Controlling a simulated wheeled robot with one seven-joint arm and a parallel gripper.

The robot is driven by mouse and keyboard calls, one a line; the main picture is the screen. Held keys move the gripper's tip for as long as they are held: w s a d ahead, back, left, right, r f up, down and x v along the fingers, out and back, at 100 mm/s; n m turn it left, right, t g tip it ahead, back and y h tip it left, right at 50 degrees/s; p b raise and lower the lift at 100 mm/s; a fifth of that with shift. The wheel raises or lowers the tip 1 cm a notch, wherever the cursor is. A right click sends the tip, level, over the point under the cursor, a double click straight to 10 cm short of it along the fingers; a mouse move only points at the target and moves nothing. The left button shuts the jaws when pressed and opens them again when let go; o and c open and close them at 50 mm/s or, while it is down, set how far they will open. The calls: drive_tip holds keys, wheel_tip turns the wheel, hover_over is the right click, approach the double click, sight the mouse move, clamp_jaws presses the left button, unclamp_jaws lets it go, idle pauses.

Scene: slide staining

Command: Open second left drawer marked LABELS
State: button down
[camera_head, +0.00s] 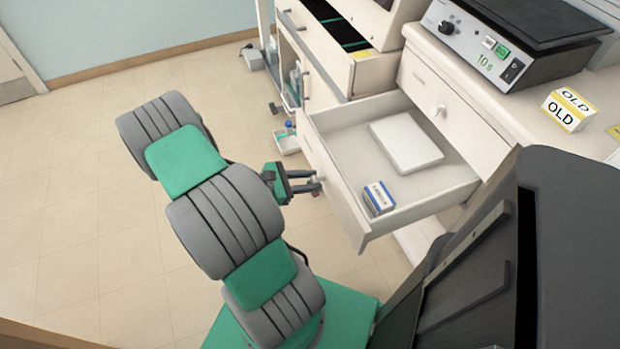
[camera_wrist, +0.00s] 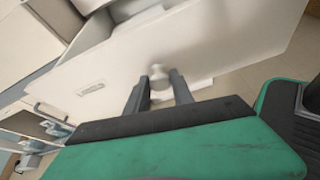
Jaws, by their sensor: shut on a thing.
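The drawer (camera_head: 345,205) stands pulled out from the white cabinet, and its inside shows in the head view. A white flat block (camera_head: 406,145) and a small blue and white box (camera_head: 379,198) lie in it. My gripper (camera_head: 318,181) is at the drawer's front face. In the wrist view my gripper (camera_wrist: 159,92) has its two fingers on either side of the pale round knob (camera_wrist: 158,73), shut on it. A label holder (camera_wrist: 91,89) shows on the drawer front (camera_wrist: 190,45), but its writing is too small to read.
Another drawer (camera_head: 335,45) with dark contents stands open farther back. A closed drawer with a knob (camera_head: 437,110) is above the open one. Floor (camera_head: 90,180) at left is clear.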

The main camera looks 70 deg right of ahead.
drive_tip(key=c, duration=1.1)
unclamp_jaws()
drive_tip(key=p+v, duration=0.1)
drive_tip(key=v, duration=0.6)
drive_tip(key=shift+w+a, duration=0.25)
drive_tip(key=shift+r, duration=0.15)
